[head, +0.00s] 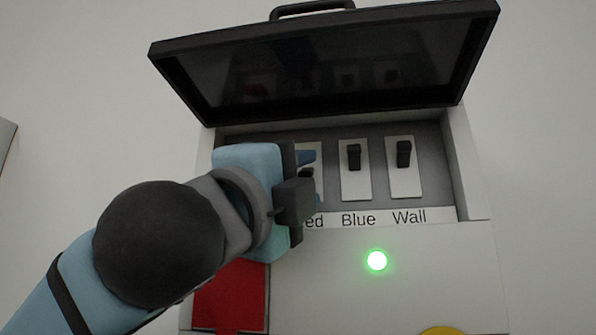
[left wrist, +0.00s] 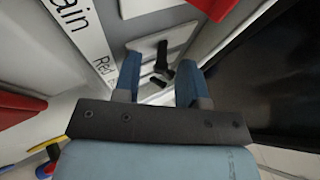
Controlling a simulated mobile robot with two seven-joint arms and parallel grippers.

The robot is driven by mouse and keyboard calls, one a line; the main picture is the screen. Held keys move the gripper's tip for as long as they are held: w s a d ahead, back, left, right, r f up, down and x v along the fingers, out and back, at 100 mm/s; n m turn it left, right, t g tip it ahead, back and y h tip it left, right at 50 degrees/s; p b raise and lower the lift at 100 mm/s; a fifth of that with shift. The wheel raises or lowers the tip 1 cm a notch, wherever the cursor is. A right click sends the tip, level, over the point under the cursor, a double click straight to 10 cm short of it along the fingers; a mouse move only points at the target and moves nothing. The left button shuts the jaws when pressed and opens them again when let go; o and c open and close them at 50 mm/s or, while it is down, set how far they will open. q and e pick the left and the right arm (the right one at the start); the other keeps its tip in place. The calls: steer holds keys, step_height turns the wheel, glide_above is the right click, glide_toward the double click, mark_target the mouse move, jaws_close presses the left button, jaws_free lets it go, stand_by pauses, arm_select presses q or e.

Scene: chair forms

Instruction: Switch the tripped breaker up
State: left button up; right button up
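The breaker box (head: 460,280) is on the wall with its black lid (head: 320,70) raised. The Blue switch (head: 353,156) and the Wall switch (head: 403,153) have their black levers at the upper part of their plates. My left gripper (head: 306,182) is at the Red switch and hides most of it, along with the Main switch. In the left wrist view the blue fingers are apart, with dark switch levers (left wrist: 160,55) showing in the gap. I cannot tell whether the fingers touch a lever. My right gripper is out of view.
A green light (head: 377,260) glows below the switches. A red panel (head: 230,297) is at the lower left of the box front, and a yellow round part (head: 445,331) shows at the bottom edge. The raised lid overhangs the switch row.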

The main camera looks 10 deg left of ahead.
arm_select(q)
steer(key=shift+c, duration=0.4)
jaws_close()
steer(key=shift+s+r, duration=0.1)
